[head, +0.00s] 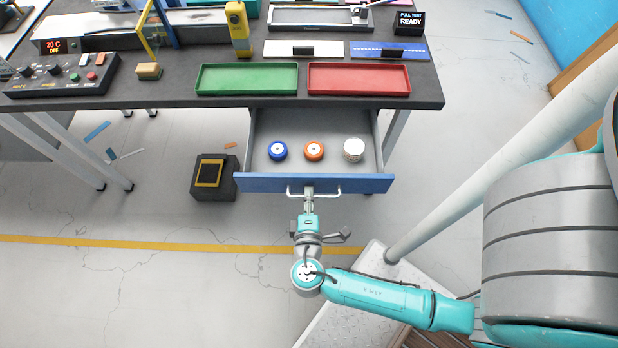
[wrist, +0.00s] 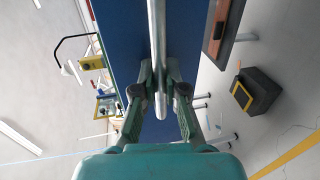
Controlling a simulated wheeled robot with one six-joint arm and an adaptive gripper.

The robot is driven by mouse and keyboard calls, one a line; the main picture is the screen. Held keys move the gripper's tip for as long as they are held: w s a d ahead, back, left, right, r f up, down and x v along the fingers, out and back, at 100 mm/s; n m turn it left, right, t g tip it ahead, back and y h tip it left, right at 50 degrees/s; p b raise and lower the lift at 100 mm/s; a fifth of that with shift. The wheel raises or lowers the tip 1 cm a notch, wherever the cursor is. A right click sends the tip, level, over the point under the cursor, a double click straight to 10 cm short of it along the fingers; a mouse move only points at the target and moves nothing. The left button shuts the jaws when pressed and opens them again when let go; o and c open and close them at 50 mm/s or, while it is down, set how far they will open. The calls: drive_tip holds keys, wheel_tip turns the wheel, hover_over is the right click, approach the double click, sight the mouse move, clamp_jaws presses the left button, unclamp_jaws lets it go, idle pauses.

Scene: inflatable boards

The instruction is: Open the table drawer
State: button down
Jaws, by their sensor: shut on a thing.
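The table drawer (head: 316,183) has a blue front and a grey inside, and it stands pulled out below the dark tabletop (head: 420,92). Inside it lie a blue roll (head: 277,151), an orange roll (head: 314,150) and a white ribbed roll (head: 353,149). A metal bar handle (head: 328,193) runs along the drawer front. My gripper (head: 308,194) is shut on this handle at its middle. In the wrist view my gripper (wrist: 158,100) has its two fingers on either side of the handle bar (wrist: 156,45), with the blue drawer front (wrist: 125,50) behind.
A green tray (head: 246,79) and a red tray (head: 358,79) sit at the table's front edge. A black box with a yellow-framed top (head: 209,174) stands on the floor left of the drawer. The floor in front of the drawer's left side is clear.

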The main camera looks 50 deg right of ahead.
drive_tip(key=shift+v, duration=0.8)
drive_tip(key=shift+f, duration=0.2)
drive_tip(key=c, duration=1.2)
unclamp_jaws()
drive_tip(key=shift+s+a, duration=0.1)
drive_tip(key=shift+a, duration=0.05)
drive_tip(key=v, duration=1.1)
drive_tip(key=shift+s+a, duration=0.25)
